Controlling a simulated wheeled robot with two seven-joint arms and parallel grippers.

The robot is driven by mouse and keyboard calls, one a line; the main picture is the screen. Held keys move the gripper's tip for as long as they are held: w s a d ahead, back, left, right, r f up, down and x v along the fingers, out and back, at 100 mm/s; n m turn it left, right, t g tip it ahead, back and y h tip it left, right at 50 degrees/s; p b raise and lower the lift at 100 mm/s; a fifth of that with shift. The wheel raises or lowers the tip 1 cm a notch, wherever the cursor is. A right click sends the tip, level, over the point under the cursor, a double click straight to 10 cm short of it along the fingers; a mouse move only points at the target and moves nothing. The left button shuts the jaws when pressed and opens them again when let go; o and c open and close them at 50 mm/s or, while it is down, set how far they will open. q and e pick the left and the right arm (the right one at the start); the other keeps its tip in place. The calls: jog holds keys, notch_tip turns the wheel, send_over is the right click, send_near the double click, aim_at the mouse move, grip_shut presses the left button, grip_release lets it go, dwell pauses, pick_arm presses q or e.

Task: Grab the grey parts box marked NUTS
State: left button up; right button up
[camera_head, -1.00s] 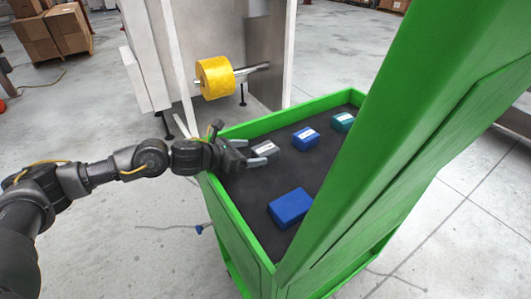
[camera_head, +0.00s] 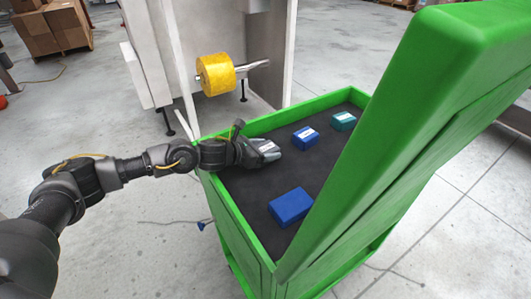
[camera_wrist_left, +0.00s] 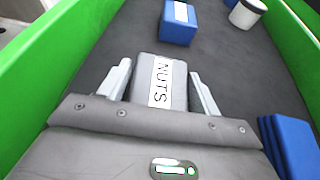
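The grey parts box (camera_wrist_left: 172,82) with a white label reading NUTS lies on the dark floor of the green cart's tray (camera_head: 240,185). My left gripper (camera_wrist_left: 162,80) is open, with one finger on each side of the box. In the wrist view a narrow gap shows between each finger and the box. In the head view the left gripper (camera_head: 262,152) is low over the tray and partly covers the grey box (camera_head: 268,147). My right gripper is not in view.
Beyond the grey box are a blue box (camera_head: 305,138) and a teal box (camera_head: 343,121). A larger blue box (camera_head: 291,206) lies nearer. A white cylinder (camera_wrist_left: 247,14) stands farther along the tray. A tall green panel (camera_head: 400,140) rises on the right.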

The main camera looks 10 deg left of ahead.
pick_arm(q)
jog(key=c, duration=0.8)
jog(key=shift+r, duration=0.1)
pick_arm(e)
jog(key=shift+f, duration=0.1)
